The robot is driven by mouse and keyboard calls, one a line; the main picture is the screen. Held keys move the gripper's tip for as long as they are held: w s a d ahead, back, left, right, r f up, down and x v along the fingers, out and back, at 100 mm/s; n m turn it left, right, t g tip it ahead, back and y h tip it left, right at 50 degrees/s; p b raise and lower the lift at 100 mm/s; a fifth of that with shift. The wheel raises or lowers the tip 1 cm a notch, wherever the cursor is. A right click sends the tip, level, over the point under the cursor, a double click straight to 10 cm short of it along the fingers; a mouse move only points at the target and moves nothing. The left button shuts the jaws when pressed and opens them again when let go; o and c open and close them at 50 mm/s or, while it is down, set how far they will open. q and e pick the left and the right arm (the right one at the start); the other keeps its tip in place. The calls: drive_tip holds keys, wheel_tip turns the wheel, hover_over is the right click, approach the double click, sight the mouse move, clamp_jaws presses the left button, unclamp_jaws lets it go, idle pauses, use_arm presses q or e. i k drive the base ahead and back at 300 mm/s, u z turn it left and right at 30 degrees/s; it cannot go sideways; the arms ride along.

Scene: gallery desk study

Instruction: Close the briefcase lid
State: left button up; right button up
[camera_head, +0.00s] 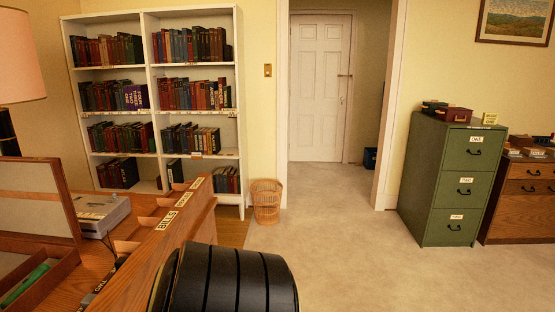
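An open brown case with a pale lining, which looks like the briefcase, is at the left edge on the wooden desk (100,262). Its lid (38,195) stands raised, nearly upright. The base (62,291) is cut off by the picture's left and lower edges. A green item (24,284) lies in the base. Neither of my grippers is in view.
A grey device (100,214) and a divided wooden rack labelled BILLS (160,222) stand right of the case. A black ribbed form, seemingly a chair back (225,280), is at bottom centre. A wicker basket (266,202) and green cabinet (450,180) border open carpet (345,240).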

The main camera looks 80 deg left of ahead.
sight(36, 204)
drive_tip(key=u, duration=2.5)
drive_tip(key=i, duration=3.55)
drive_tip(key=u, duration=1.05)
